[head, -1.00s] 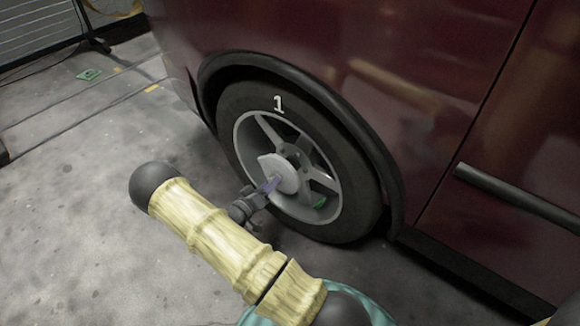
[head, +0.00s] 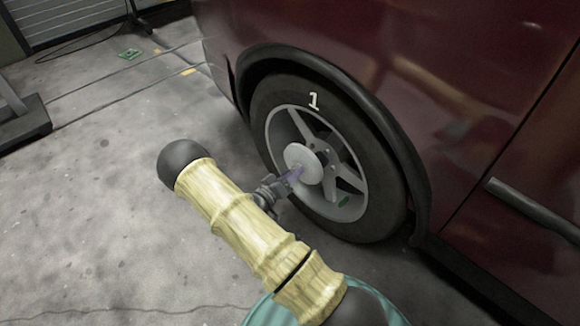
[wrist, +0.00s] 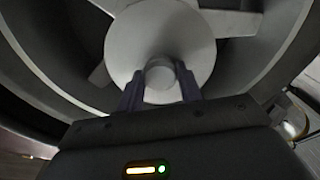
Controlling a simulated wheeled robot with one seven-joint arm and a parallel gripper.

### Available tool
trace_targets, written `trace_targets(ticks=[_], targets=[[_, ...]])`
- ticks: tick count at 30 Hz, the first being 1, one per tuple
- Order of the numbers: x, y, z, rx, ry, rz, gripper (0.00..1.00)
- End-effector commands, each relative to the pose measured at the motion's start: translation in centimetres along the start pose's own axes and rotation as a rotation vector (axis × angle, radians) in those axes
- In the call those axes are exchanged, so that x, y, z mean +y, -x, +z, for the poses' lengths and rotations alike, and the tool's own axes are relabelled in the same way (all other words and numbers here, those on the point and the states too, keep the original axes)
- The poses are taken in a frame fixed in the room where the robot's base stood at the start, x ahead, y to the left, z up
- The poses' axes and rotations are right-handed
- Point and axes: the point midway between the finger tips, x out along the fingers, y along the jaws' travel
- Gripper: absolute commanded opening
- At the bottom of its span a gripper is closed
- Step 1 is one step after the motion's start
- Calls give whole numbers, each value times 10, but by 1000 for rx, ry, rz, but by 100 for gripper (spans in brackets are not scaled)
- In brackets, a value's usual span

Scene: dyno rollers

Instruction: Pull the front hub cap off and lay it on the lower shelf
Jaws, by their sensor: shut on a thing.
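The front hub cap (head: 303,157) is a pale round disc with a short knob at its centre. It is in front of the middle of the front wheel (head: 270,112), which is marked 1. Hub holes show past the cap's right edge; I cannot tell how wide any gap to the hub is. My gripper (head: 294,176) is shut on the knob. In the wrist view the two dark fingers stand on either side of the knob, and the cap (wrist: 125,45) fills the space ahead, with wheel spokes behind it. The lower shelf is not in view.
The dark red car body (head: 440,100) rises around and right of the wheel, with a dark side bar (head: 530,208) at the right. A dark metal base (head: 22,122) stands on the floor at the far left. The grey floor (head: 90,210) left of my arm is mostly clear.

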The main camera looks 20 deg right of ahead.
Motion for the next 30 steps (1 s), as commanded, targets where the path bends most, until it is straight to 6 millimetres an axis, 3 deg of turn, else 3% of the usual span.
trace_targets(ticks=[1, 9, 18, 24, 30], targets=[[14, 2, -20, 27, 0, -26, 5], [54, 28, -106, 244, 1, -245, 5], [88, 78, -182, 496, 2, -498, 5], [97, 100, -200, 588, 0, -590, 5], [95, 103, -199, 599, -1, -599, 5]])
